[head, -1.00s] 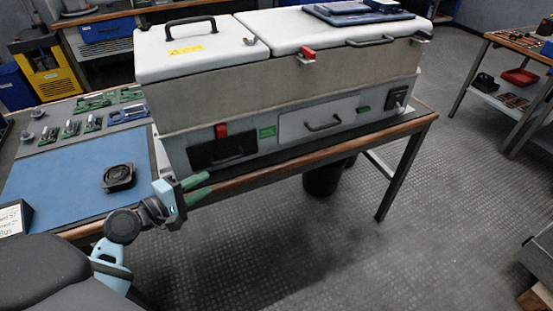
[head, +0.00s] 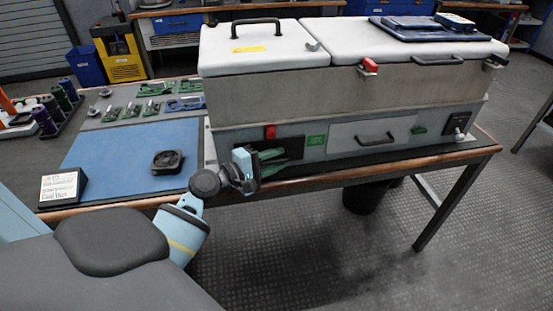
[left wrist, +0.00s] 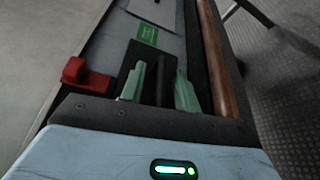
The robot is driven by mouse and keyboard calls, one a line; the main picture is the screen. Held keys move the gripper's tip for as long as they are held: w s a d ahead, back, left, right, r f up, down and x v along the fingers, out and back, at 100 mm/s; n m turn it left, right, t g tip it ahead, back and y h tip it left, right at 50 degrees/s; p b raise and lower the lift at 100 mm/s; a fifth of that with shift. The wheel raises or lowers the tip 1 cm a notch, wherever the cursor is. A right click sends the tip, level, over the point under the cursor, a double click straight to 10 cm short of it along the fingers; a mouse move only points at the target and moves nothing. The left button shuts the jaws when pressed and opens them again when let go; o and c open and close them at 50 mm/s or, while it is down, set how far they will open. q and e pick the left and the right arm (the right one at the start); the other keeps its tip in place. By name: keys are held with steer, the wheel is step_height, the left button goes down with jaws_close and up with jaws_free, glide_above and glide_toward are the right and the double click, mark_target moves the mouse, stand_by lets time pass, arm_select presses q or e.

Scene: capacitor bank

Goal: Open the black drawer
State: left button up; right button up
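The black drawer (head: 291,148) is a small dark front low on the left of the large grey cabinet, just under a red latch (head: 270,132). My left gripper (head: 268,157) is in front of it, with its green fingers pointing at the drawer and covering part of it. In the left wrist view the black drawer (left wrist: 135,61) lies ahead, and the two green fingers (left wrist: 160,88) are spread apart. A dark bar, seemingly the drawer's handle, shows between them; I cannot tell if either finger touches it. My right gripper is not in view.
The cabinet (head: 270,95) stands on a wood-edged workbench (head: 330,172). A white drawer front (head: 345,139) with a dark handle is to the right. A blue mat (head: 125,150) with a black fan-like part (head: 167,161) lies left. The floor in front is clear.

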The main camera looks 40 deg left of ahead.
arm_select(q)
steer(key=shift+w+d, duration=0.1)
steer(key=shift+w, duration=0.2)
steer(key=shift+f, duration=0.1)
jaws_close()
steer(key=shift+s+d, duration=0.35)
steer(key=shift+d, duration=0.05)
steer(key=s+d+p, duration=0.5)
steer(key=s+d, duration=0.7)
steer(key=d, duration=0.2)
steer(key=shift+f, duration=0.15)
steer(key=shift+s, duration=0.1)
